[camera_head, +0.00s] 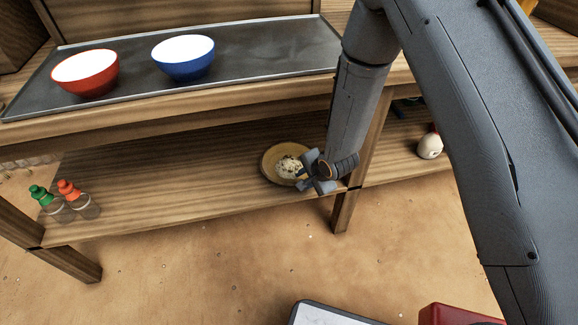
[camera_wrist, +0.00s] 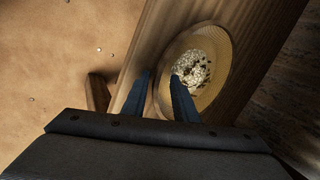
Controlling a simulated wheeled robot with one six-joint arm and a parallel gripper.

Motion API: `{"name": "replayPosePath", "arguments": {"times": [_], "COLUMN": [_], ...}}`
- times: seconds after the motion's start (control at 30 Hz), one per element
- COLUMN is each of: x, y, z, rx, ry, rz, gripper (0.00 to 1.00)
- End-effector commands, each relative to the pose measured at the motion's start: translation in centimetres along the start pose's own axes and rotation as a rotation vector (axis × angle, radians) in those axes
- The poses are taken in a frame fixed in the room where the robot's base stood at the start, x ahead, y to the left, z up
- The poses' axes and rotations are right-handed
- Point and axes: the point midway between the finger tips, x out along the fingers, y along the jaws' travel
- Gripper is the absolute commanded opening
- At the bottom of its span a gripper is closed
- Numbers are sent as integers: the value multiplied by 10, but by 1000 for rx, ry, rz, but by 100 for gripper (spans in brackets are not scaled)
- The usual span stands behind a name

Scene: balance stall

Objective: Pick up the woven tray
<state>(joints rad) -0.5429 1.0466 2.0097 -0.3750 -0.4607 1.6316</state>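The woven tray (camera_head: 269,163) is a round, shallow, tan tray with a pile of pale and dark speckled bits in it. It lies on the wooden lower shelf near the front right, and it also shows in the wrist view (camera_wrist: 224,60). My gripper (camera_head: 309,173) is at the tray's right edge in the head view and hides part of it. In the wrist view my gripper's fingers (camera_wrist: 161,76) are apart, with the tray's near rim between them. One finger overlaps the tray's inside, the other the bare shelf. I cannot tell whether either finger touches the rim.
A shelf post (camera_head: 343,208) stands close to my gripper. A red bowl (camera_head: 86,75) and a blue bowl (camera_head: 184,60) stand on the metal sheet above. Bottles with green and orange caps (camera_head: 70,190) stand at the shelf's left. The middle of the lower shelf is clear.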

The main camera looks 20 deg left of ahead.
Motion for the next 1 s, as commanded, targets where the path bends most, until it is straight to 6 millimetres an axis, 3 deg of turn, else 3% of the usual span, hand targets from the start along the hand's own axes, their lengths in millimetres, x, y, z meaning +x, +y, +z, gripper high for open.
{"name": "replayPosePath", "arguments": {"times": [0.03,0.17,0.57,1.0], "x": [0,0,-4,-69], "y": [0,0,-2,-42], "z": [0,0,0,-1], "rx": [0,0,0,0], "ry": [0,0,0,1], "rz": [0,0,-1,-3], "gripper": [20,0,0,0]}}
